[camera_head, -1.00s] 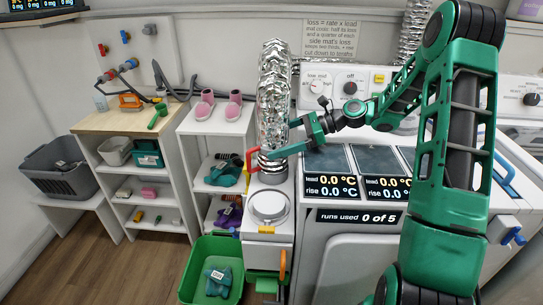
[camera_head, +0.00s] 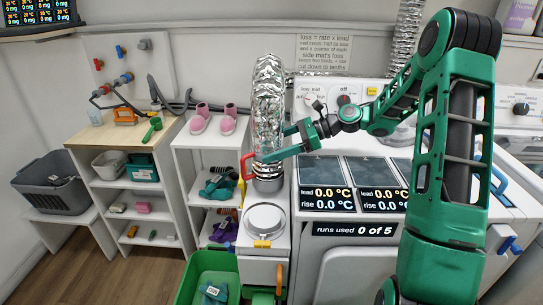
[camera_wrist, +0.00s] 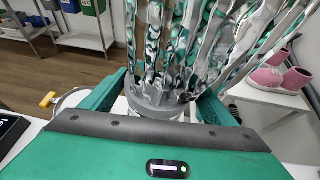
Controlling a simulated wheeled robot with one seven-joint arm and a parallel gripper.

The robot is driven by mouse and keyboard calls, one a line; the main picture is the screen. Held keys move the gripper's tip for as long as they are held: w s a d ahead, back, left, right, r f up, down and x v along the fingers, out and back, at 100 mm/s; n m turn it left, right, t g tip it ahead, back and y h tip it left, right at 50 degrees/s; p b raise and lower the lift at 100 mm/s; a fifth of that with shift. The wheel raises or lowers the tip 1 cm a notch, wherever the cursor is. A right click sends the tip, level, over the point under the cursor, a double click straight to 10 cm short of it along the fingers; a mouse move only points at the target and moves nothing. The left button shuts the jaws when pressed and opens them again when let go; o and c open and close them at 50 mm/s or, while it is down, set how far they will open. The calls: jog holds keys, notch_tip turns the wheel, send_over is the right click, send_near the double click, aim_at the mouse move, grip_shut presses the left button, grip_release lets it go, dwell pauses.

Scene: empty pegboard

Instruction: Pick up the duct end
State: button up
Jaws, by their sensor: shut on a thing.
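The duct end is the grey collar (camera_head: 268,184) at the bottom of the upright, crinkled silver duct (camera_head: 269,105), behind the round plate of a white stand. My gripper (camera_head: 262,158) reaches in from the right, its green fingers around the duct's lower part just above the collar. In the wrist view the grey collar (camera_wrist: 158,104) and foil folds sit between the two fingers of my gripper (camera_wrist: 160,98). It is shut on the duct end. The exact contact is partly hidden by the foil and the gripper body. A red tip (camera_head: 246,166) shows at the left.
A white machine with temperature displays (camera_head: 334,199) stands right of the duct, under my arm. A round silver plate (camera_head: 265,220) is in front. A green bin (camera_head: 213,266) is on the floor. White shelves (camera_head: 187,150) with pink shoes (camera_head: 200,123) stand left.

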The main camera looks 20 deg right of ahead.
jog(key=s+a+r, duration=0.6)
jog(key=a+r, duration=0.2)
jog(key=a, duration=0.1)
jog(key=shift+s+a+r, duration=0.15)
jog(key=shift+s+a, duration=0.15)
jog(key=shift+s, duration=0.05)
jog(key=o, duration=0.7)
jog(key=c, duration=0.3)
jog(key=shift+c, duration=0.2)
